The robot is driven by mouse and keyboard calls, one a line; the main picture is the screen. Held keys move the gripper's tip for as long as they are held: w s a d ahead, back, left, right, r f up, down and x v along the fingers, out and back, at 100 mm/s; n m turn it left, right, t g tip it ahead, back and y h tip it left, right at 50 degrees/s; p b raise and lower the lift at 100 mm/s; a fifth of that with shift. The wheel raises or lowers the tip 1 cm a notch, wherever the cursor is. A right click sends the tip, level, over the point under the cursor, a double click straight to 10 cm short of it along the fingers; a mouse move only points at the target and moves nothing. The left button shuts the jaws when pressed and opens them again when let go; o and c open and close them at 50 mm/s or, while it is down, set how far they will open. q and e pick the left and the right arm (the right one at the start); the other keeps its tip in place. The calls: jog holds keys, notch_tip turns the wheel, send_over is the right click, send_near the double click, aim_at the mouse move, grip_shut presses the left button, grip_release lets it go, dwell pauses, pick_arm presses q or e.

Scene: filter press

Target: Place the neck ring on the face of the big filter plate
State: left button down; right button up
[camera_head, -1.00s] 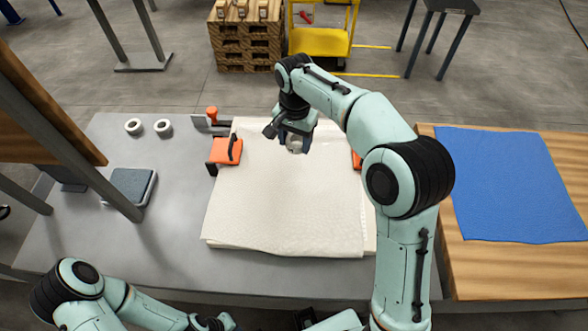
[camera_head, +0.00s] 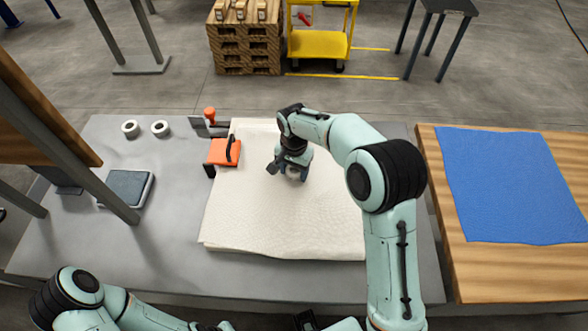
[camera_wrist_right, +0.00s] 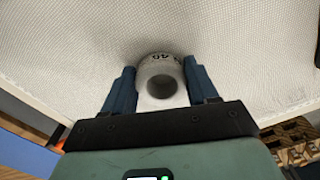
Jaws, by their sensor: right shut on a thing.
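The big filter plate lies on the grey table with a white textured cloth (camera_head: 285,220) over its face; the plate itself is mostly hidden. My right gripper (camera_head: 291,174) is over the upper middle part of the cloth. In the right wrist view it (camera_wrist_right: 161,88) is shut on a white neck ring (camera_wrist_right: 163,62) with dark printed marks, one finger on each side. The ring's round opening faces the camera and cloth lies behind it. I cannot tell whether the ring touches the cloth.
Two white rings (camera_head: 130,129) (camera_head: 160,128) lie on the grey table (camera_head: 185,225) at the back left. An orange handle piece (camera_head: 224,151) stands at the plate's left edge. A dark flat device (camera_head: 127,188) lies further left.

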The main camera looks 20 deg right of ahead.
jog(key=shift+s+f, duration=0.15)
jog(key=shift+f, duration=0.5)
jog(key=o, duration=1.1)
jog(key=shift+f, duration=0.1)
jog(key=shift+c, duration=0.2)
pick_arm(q)
jog(key=shift+s+f, duration=0.2)
jog(key=shift+f, duration=0.1)
pick_arm(e)
jog(key=shift+d+f, duration=0.1)
jog(key=shift+r, duration=0.45)
pick_arm(q)
jog(key=shift+w+r+p, duration=0.35)
jog(key=shift+r, duration=0.25)
jog(key=shift+w+r+p, duration=0.35)
jog(key=shift+r, duration=0.2)
pick_arm(e)
notch_tip(320, 180, up, 13)
